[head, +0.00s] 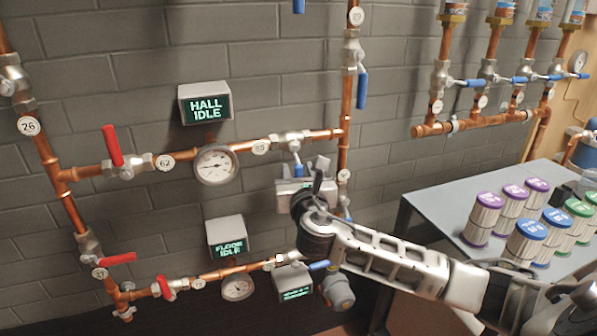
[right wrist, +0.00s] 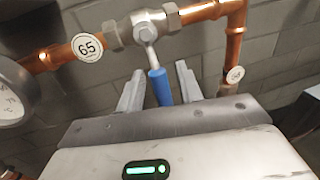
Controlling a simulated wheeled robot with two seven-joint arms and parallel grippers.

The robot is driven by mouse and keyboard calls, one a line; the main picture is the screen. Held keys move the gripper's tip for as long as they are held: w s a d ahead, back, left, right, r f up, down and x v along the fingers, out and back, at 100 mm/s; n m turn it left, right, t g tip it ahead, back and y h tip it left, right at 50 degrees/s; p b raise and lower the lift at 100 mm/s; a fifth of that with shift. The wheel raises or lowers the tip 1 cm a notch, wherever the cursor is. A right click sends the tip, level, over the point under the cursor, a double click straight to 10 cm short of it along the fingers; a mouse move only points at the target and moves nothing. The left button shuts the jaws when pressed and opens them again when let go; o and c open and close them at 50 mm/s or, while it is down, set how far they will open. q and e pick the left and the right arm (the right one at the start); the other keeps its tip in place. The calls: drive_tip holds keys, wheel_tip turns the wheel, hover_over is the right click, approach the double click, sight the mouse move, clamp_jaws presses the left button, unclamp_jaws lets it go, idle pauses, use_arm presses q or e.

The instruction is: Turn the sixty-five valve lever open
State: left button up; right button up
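The sixty-five valve (head: 291,138) sits on the upper horizontal copper pipe, right of its round 65 tag (head: 260,147). In the right wrist view its metal body (right wrist: 148,24) and 65 tag (right wrist: 88,47) show close up. Its blue-handled lever (right wrist: 160,86) hangs down, across the pipe, slightly tilted. My right gripper (right wrist: 158,88) is open below the valve, one finger on each side of the blue handle, with visible gaps. In the head view my right gripper (head: 297,168) is partly hidden by its own wrist. My left gripper is not in view.
A gauge (head: 217,164) is left of the 65 tag, and a vertical copper pipe (head: 347,105) stands close on the right. A red-levered valve (head: 113,147) is further left. A lower pipe (head: 225,271) runs beneath. A grey table (head: 425,205) with coloured-lid canisters is at right.

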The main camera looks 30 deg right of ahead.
drive_tip(key=shift+w, duration=0.2)
drive_tip(key=shift+d, duration=0.1)
clamp_jaws()
